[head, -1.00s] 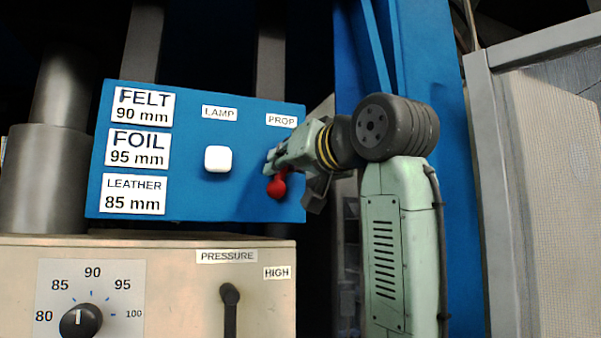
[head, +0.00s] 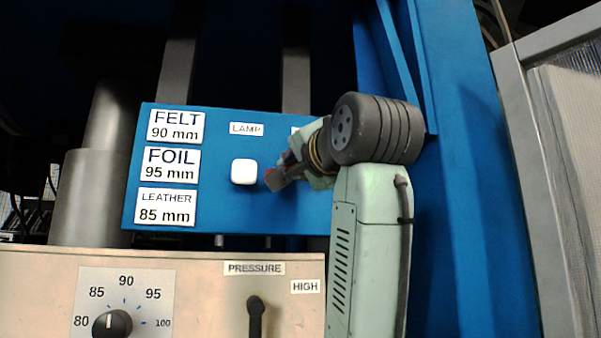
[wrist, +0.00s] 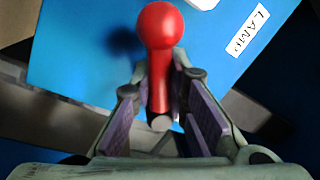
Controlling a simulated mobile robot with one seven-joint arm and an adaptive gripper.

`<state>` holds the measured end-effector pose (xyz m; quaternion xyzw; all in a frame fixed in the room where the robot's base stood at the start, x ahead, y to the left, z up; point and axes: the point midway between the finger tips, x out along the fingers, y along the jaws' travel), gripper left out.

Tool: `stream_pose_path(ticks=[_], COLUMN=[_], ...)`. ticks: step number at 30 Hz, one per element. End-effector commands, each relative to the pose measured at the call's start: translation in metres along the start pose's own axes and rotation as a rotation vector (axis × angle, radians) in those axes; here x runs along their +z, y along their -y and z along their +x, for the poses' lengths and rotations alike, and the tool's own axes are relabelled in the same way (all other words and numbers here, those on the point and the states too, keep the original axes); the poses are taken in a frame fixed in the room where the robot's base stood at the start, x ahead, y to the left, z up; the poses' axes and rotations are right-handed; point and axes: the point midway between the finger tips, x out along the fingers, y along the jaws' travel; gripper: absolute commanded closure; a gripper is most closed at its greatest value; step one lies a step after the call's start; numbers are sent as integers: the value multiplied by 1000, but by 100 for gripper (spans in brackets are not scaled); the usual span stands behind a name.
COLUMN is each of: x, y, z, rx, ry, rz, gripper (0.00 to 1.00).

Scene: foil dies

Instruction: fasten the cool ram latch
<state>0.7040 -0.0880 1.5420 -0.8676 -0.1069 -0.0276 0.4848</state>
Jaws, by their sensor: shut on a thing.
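The red-knobbed lever (head: 270,173) is on the blue panel (head: 225,212), below the mostly hidden PROP label. In the wrist view, its round red ball (wrist: 160,25) and red stem show between my fingers. My gripper (head: 280,175) is shut on the lever's stem, with the ball beyond the fingertips. In the head view only a little red shows at the fingertips, left of the label. The lever's pivot is hidden behind my gripper and wrist.
A white button (head: 243,172) under the LAMP label (head: 246,129) is close left of my gripper. Below stand a beige box (head: 215,300) with a dial (head: 112,324) and a dark PRESSURE lever (head: 255,315). A blue column (head: 465,200) rises at right.

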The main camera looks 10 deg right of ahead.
Motion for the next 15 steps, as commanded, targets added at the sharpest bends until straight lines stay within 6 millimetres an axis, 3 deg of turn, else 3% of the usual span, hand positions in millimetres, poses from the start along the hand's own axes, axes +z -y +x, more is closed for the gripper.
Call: stream_pose_path(ticks=[15], x=[0], y=[7], z=[2], rx=[-5], ry=[-39], rz=[205], gripper=[100])
